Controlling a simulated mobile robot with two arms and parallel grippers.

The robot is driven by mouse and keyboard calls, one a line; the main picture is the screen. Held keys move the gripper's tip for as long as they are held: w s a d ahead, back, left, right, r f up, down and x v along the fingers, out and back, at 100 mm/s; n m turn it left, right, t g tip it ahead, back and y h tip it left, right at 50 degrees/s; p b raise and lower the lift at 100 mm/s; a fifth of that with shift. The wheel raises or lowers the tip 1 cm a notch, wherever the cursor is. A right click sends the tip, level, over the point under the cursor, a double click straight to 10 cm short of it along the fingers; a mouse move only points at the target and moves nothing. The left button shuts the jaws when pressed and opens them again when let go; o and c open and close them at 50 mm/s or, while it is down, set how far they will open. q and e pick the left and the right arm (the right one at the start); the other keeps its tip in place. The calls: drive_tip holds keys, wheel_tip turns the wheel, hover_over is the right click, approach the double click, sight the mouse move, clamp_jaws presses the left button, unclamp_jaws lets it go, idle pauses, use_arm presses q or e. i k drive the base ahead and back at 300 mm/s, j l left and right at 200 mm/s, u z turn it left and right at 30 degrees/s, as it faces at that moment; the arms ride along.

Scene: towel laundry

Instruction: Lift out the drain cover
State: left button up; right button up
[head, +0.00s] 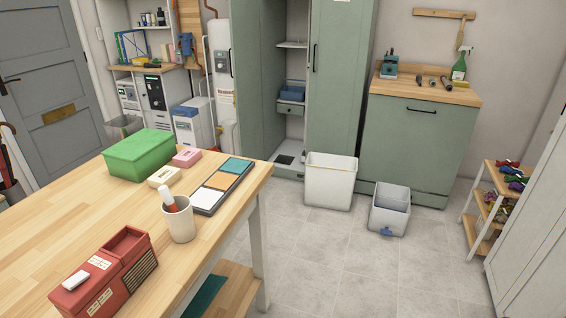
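Neither of my grippers is in view. I cannot pick out a drain cover for certain. A small dark square (284,159) lies flat at the bottom of the open tall green cabinet (340,75); it is too small to tell whether it is a drain cover. The pale tiled floor (340,262) shows no other cover-like piece in its visible part. The floor behind the table and under the bins is hidden.
A wooden table (75,215) fills the left front, with a green box (138,155), a red box (105,275) and a cup (180,222). A white bin (330,182) and a smaller bin (389,210) stand before the cabinets. The floor at front right is clear.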

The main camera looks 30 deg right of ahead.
sight(281, 159)
drive_tip(key=i+l+z, duration=0.4)
drive_tip(key=l, duration=0.2)
drive_tip(key=i+l+z, duration=0.35)
drive_tip(key=l, duration=0.2)
drive_tip(key=i+l+z, duration=0.55)
drive_tip(key=i+z, duration=0.25)
drive_tip(key=i, duration=0.25)
drive_tip(key=i+u, duration=0.3)
drive_tip(key=i, duration=0.75)
